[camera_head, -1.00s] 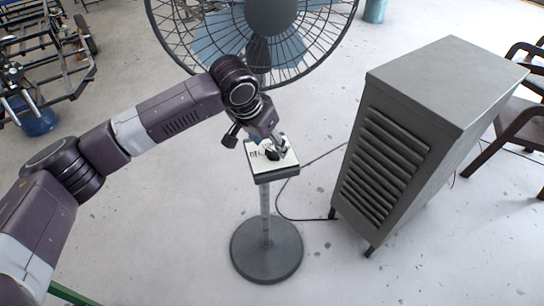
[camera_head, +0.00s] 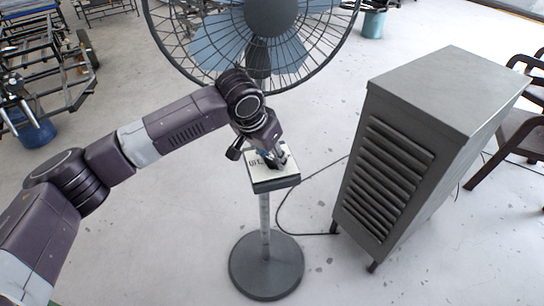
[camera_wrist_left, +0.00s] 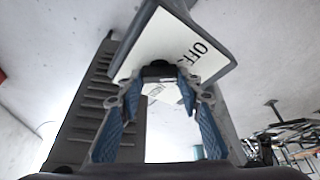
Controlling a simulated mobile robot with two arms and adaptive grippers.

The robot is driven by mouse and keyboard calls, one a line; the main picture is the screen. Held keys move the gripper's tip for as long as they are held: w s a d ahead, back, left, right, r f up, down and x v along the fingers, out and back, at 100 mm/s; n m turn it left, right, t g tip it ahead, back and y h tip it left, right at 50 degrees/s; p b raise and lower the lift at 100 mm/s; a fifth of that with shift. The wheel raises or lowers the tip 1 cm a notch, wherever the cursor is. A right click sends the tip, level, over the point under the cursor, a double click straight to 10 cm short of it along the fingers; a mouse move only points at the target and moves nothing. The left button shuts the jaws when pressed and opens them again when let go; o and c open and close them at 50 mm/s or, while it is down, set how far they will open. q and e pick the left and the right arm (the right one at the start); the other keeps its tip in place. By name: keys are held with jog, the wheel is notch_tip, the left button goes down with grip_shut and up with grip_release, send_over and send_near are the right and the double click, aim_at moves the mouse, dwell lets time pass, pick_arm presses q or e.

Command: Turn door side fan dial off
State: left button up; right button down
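The fan (camera_head: 270,14) stands on a pole with a round grey base (camera_head: 266,266). Its small control box (camera_head: 275,183) has a white top panel with "OFF" lettering. My left gripper (camera_head: 272,160) reaches down onto this panel and largely hides the dial from the head. In the left wrist view, the dark dial (camera_wrist_left: 158,68) shows on the white panel (camera_wrist_left: 168,38), near and between the gripper's blue-padded fingertips (camera_wrist_left: 160,90). The fingers are apart, and I cannot tell whether they touch the dial. My right gripper is not in view.
A grey louvred cabinet (camera_head: 430,115) stands right of the fan pole. A dark cable (camera_head: 300,219) runs on the floor between them. Brown chairs (camera_head: 525,130) stand at the far right. A metal frame cart (camera_head: 45,70) and a blue bucket (camera_head: 36,131) are at left.

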pick_arm(q)
jog(key=c, duration=0.4)
jog(key=shift+r+p, duration=0.15)
jog(key=shift+p, duration=0.25)
jog(key=shift+c, duration=0.2)
jog(key=n+y+p, duration=0.1)
jog(key=n+p, duration=0.2)
jog(key=p, duration=0.2)
jog(key=shift+s+d+n+t, duration=0.1)
jog(key=shift+n+t, duration=0.2)
jog(key=shift+n, duration=0.1)
jog(key=shift+n+y+p, duration=0.3)
jog(key=shift+n+p, duration=0.1)
jog(key=shift+p, duration=0.15)
jog(key=o, duration=1.2)
jog(key=shift+c, duration=0.2)
jog(key=v, duration=1.1)
jog(key=shift+s+r, duration=0.2)
jog(key=shift+r, duration=0.1)
